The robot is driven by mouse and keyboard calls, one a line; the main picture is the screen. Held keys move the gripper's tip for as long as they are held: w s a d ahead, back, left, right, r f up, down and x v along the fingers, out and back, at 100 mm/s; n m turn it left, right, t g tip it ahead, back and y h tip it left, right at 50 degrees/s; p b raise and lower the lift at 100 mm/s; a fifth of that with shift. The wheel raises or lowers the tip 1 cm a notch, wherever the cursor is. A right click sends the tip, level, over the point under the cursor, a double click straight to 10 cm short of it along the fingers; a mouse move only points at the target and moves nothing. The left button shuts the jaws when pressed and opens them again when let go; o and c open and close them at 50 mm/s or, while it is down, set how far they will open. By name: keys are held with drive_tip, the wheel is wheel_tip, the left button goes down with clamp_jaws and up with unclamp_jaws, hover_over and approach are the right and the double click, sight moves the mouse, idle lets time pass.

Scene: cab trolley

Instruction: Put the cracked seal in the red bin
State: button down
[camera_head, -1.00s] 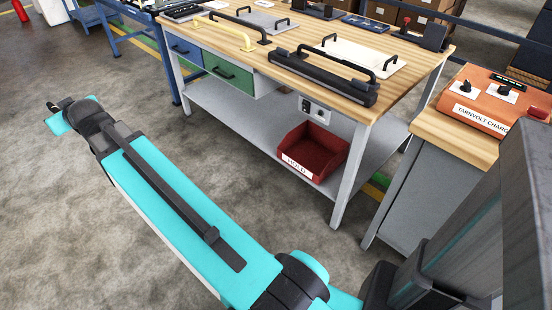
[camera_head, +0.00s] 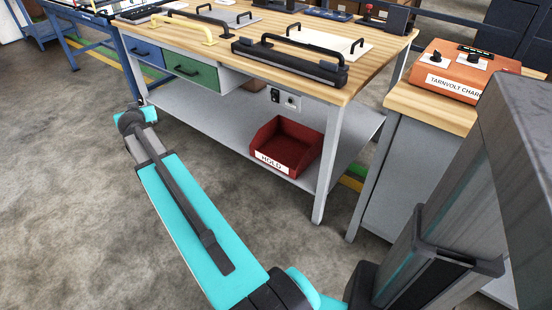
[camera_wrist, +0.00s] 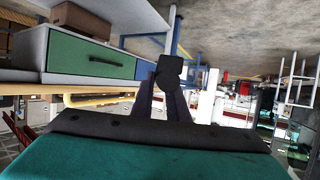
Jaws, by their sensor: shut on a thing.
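The red bin (camera_head: 300,132), with a white HOLD label on its front, stands on the lower shelf of the workbench near its right front leg. It looks empty from the head view. My gripper (camera_wrist: 168,98) is shut on a small black piece (camera_wrist: 170,71) in the wrist view. I take this piece to be the seal, but it is dark and no crack can be made out. In the head view the far end of my arm is in front of the bench's left part, well left of the bin; the jaws and the piece cannot be made out there.
The wooden bench top (camera_head: 222,47) holds several handled fixtures. Blue and green drawers (camera_head: 191,71) hang under it. The grey lower shelf (camera_head: 215,118) is clear left of the bin. An orange charger (camera_head: 450,70) sits on a cabinet at right. Open floor lies in front.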

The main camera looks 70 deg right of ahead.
drive_tip(key=s+d+f+m+g+h+b, duration=0.1)
drive_tip(key=s+d+f+m+g+b, duration=0.1)
drive_tip(key=s+d+f, duration=0.4)
drive_tip(key=s+d+f+m+g+h+b, duration=0.1)
drive_tip(key=d+f+m+g+b, duration=0.15)
drive_tip(key=d, duration=0.65)
drive_tip(key=m+g+h+b, duration=0.2)
drive_tip(key=m+g+b, duration=0.65)
drive_tip(key=b, duration=0.25)
hover_over(284, 155)
wheel_tip(284, 155, down, 23)
drive_tip(key=n, duration=0.1)
drive_tip(key=shift+a+f, duration=0.1)
drive_tip(key=shift+y, duration=0.3)
drive_tip(key=shift+f+b, duration=0.65)
drive_tip(key=shift+f, duration=1.75)
drive_tip(key=shift+f+b, duration=0.9)
drive_tip(key=shift+f, duration=1.6)
drive_tip(key=shift+f+b, duration=0.65)
drive_tip(key=shift+b, duration=0.4)
